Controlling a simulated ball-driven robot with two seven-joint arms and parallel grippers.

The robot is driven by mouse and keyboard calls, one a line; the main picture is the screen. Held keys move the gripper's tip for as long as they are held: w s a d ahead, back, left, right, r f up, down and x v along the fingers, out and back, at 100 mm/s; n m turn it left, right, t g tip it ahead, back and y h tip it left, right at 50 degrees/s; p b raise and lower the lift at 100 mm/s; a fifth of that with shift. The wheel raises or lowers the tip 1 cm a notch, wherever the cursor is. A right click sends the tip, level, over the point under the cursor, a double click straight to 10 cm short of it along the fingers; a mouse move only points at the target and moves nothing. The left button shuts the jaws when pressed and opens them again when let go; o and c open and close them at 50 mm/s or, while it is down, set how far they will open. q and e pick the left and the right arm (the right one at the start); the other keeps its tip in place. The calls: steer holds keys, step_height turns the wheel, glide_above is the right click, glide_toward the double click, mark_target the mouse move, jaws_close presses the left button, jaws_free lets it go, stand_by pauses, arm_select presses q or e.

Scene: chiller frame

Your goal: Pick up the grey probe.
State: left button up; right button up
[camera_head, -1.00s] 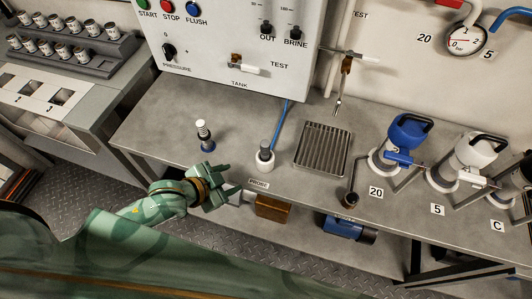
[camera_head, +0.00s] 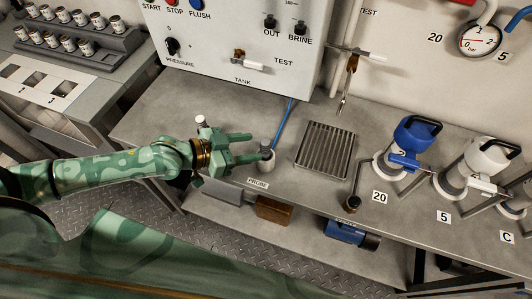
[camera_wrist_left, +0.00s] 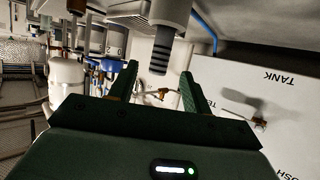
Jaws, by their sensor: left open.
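The grey probe (camera_head: 266,149) stands upright in a white round holder (camera_head: 261,165) on the bench, behind the PROBE label (camera_head: 258,183). A blue cable (camera_head: 283,124) runs from it to the panel. My left gripper (camera_head: 254,146) is open and empty, level with the probe's top, its fingers pointing right at it. In the left wrist view, which is upside down, the probe's ribbed dark end (camera_wrist_left: 161,55) shows between the two fingertips (camera_wrist_left: 158,75). I cannot tell if a finger touches it. My right gripper is not in view.
A white-capped small item (camera_head: 201,122) stands behind my left wrist. A slotted drain tray (camera_head: 325,150) lies right of the probe. Blue (camera_head: 412,140) and white (camera_head: 483,160) valved vessels stand farther right. The control panel (camera_head: 225,50) rises behind.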

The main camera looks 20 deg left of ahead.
mark_target(271, 153)
arm_select(q)
steer(key=b+x, duration=0.1)
steer(key=x, duration=0.6)
steer(key=shift+w+d+f, duration=0.15)
steer(key=shift+f, duration=0.15)
steer(key=shift+c, duration=0.3)
jaws_close()
